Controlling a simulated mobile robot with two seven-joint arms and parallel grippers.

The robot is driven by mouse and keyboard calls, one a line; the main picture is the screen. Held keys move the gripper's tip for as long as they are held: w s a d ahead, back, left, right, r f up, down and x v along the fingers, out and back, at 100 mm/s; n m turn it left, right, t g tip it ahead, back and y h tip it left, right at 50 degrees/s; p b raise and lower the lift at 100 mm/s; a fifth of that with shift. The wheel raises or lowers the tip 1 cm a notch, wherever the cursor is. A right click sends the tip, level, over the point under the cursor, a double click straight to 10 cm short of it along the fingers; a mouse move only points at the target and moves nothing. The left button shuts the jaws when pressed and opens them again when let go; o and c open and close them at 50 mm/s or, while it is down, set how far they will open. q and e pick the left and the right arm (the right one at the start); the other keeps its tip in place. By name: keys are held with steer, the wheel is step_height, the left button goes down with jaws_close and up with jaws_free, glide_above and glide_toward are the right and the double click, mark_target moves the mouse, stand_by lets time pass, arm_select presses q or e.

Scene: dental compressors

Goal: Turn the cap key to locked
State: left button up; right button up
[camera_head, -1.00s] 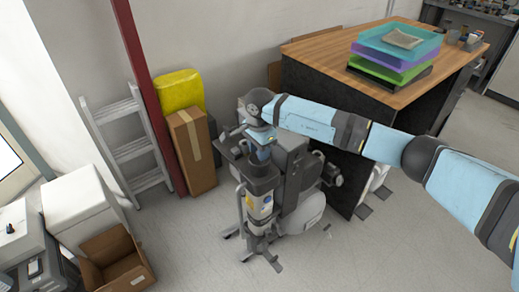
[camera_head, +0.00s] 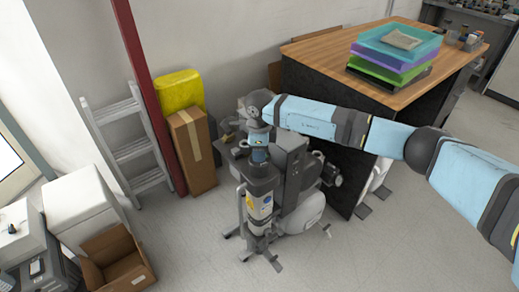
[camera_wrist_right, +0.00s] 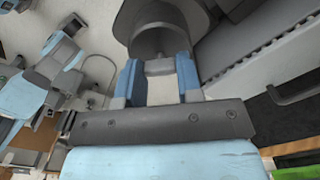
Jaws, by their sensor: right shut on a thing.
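The grey dental compressor (camera_head: 262,203) stands upright on the floor, with a dark round top on its front cylinder. My right gripper (camera_head: 259,156) points down at that top. In the right wrist view my blue-padded fingers (camera_wrist_right: 160,82) are shut on a small pale grey piece, which I take to be the cap key (camera_wrist_right: 160,67). A dark grey round cap or housing (camera_wrist_right: 158,33) is just beyond it. The key's locked or unlocked marking cannot be read. My left gripper is not in view.
A wooden-topped desk (camera_head: 330,50) with stacked trays (camera_head: 398,48) stands behind my right arm. An open carton (camera_head: 115,262) lies front left. Floor in front is clear.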

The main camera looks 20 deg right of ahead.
steer(key=m+p, duration=0.1)
steer(key=m, duration=0.3)
steer(key=shift+m, duration=0.3)
steer(key=shift+m+p, duration=0.35)
steer(key=shift+m, duration=1.25)
steer(key=o, duration=1)
steer(key=shift+c, duration=0.2)
step_height(320, 180, up, 14)
steer(key=shift+p, duration=0.35)
steer(key=shift+f, duration=0.1)
